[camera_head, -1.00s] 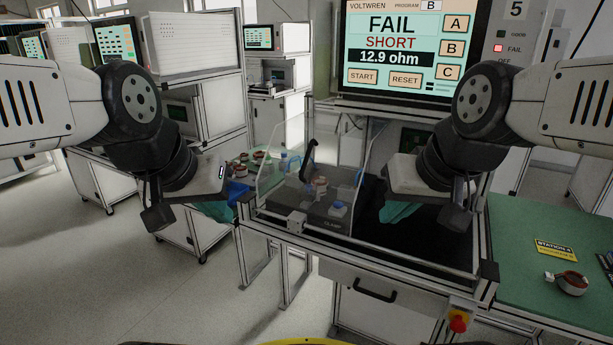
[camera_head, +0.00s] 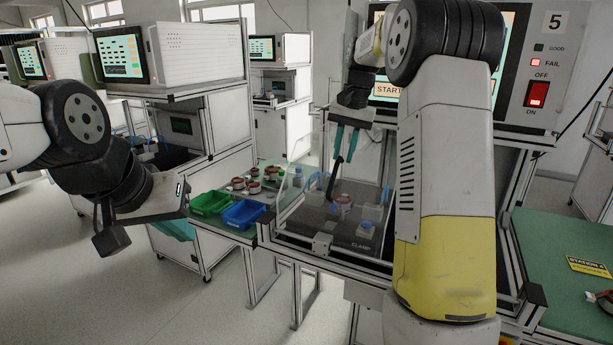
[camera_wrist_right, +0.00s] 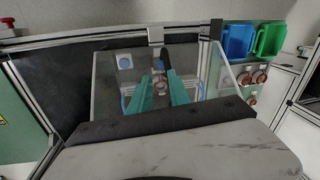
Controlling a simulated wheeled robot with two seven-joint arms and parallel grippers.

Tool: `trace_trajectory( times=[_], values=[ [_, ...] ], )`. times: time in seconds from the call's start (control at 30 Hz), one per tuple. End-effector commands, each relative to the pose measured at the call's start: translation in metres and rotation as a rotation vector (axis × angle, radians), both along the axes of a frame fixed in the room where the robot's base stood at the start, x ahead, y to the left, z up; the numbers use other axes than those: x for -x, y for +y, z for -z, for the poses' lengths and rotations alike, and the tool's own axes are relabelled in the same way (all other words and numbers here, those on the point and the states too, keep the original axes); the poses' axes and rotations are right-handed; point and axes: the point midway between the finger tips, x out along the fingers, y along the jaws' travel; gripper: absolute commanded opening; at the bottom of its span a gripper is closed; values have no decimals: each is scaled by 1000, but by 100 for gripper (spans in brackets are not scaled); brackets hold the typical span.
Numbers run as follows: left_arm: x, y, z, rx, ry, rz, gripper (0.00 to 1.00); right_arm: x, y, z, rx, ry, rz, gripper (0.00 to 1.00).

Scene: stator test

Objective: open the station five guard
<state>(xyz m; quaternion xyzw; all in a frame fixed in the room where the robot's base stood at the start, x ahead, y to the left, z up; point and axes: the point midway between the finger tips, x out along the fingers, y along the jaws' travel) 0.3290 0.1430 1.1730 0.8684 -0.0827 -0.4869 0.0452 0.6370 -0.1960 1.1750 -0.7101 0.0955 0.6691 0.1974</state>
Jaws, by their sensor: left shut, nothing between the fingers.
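The station five guard (camera_head: 291,191) is a clear cover with a black upright handle (camera_head: 334,182). Contact cannot be told. My left gripper (camera_head: 176,231) is shut and empty, left of the station.
The tester panel (camera_head: 545,60) stands behind, with FAIL lit red; my right arm hides much of its screen. A green bin (camera_head: 210,203) and a blue bin (camera_head: 243,214) sit left of the guard, near several stators. A green mat (camera_head: 555,250) lies at right.

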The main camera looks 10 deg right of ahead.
Motion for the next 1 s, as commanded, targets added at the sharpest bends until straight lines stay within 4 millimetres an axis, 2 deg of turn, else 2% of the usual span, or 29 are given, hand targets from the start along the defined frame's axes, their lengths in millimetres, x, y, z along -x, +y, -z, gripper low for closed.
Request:
trace_trajectory(
  times=[0.03,0.17,0.27,0.6,0.7,1.0],
  values=[
    [0,0,0,0,0,0,0,-9,-1,7,5,15,11,22],
    [0,0,0,0,0,0,0,-18,-2,15,10,34,25,22],
    [0,0,0,0,0,0,0,-20,-1,22,12,39,27,22],
    [0,0,0,0,0,0,0,-22,5,74,11,39,25,22],
    [0,0,0,0,0,0,0,-23,6,84,11,37,26,22],
    [0,0,0,0,0,0,0,-23,7,92,11,35,26,22]
  ],
)
